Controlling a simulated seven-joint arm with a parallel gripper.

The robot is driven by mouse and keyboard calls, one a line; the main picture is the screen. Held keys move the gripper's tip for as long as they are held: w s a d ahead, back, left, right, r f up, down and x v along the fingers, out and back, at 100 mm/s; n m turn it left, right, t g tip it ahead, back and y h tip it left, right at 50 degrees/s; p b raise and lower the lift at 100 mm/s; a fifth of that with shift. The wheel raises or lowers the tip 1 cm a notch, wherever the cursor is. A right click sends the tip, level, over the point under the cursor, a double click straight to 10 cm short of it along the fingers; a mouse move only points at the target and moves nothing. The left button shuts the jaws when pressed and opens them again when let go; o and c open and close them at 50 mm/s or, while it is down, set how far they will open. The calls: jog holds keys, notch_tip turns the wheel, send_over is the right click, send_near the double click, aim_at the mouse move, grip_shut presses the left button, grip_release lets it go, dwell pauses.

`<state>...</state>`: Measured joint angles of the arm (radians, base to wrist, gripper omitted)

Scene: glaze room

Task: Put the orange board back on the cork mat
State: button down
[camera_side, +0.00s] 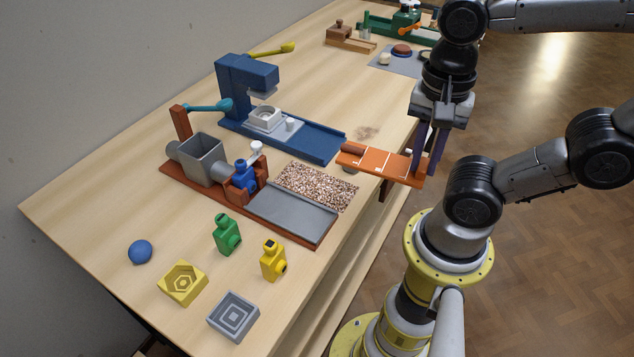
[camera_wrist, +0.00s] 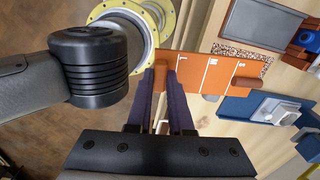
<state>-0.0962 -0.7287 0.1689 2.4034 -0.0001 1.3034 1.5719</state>
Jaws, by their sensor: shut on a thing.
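The orange board (camera_side: 372,161) has white lines and letters on its face. My gripper (camera_side: 425,168) is shut on its right end, near the table's front edge, and holds it face up. In the wrist view the board (camera_wrist: 210,76) reaches away from my fingers (camera_wrist: 163,85), showing an L, an M and an S and a brown peg at the far end. The speckled cork mat (camera_side: 316,187) lies bare on the table, left of the board. In the wrist view only a strip of the mat (camera_wrist: 240,50) shows past the board's edge.
A blue press (camera_side: 290,130) stands behind the board and mat. A red-brown machine with a grey tray (camera_side: 290,210) lies in front of the mat.

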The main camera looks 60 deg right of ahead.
aim_at(374, 152)
jog(key=shift+d+m, duration=0.4)
jog(key=shift+w+f, duration=0.15)
jog(key=shift+w, duration=0.1)
jog(key=w+f, duration=0.1)
jog(key=w, duration=0.1)
jog(key=w+f, duration=0.1)
jog(key=w, duration=0.2)
jog(key=w+f, duration=0.1)
jog(key=w, duration=0.2)
jog(key=shift+w+f, duration=0.15)
jog(key=shift+f, duration=0.25)
jog(key=w+f, duration=0.4)
jog(key=shift+w+f, duration=0.1)
jog(key=shift+f, duration=0.3)
jog(key=shift+w+f, duration=0.3)
jog(key=shift+f, duration=0.1)
jog(key=shift+w+f, duration=0.15)
jog(key=shift+f, duration=1.5)
jog(key=shift+f, duration=0.15)
jog(key=c, duration=0.8)
grip_release()
